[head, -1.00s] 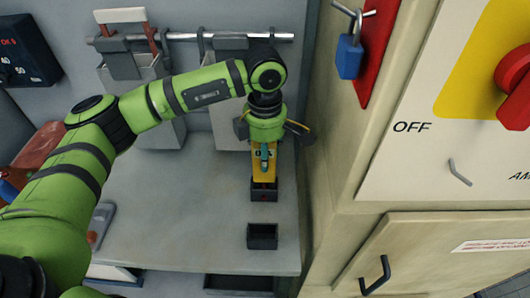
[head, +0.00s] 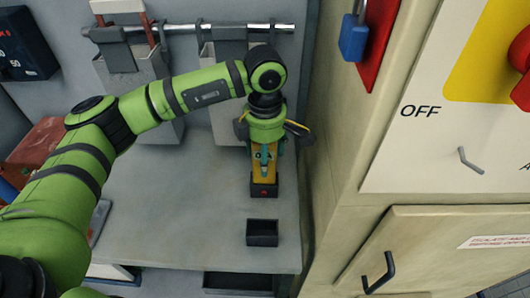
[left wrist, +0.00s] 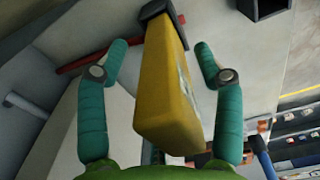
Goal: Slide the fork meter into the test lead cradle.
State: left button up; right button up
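The yellow fork meter (head: 265,174) stands below my left gripper, its lower end inside a small black holder with a red mark (head: 264,191), which I take to be the test lead cradle. In the left wrist view the meter (left wrist: 165,95) runs away from the camera, its far end at the black holder (left wrist: 153,10). My left gripper (left wrist: 161,55) has its teal fingers spread on both sides of the meter, with gaps showing. In the head view the gripper (head: 265,152) is over the meter's top and partly hides it. My right gripper is not in view.
A second, empty black holder (head: 262,233) sits nearer the counter's front edge. A cream cabinet (head: 335,150) stands close on the right. Grey bins (head: 140,85) hang from a rail (head: 190,33) behind. The counter's middle (head: 185,205) is clear.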

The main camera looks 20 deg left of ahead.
pick_arm(q)
notch_tip(320, 180, up, 12)
jog(key=shift+f, duration=0.1)
dwell(0.5)
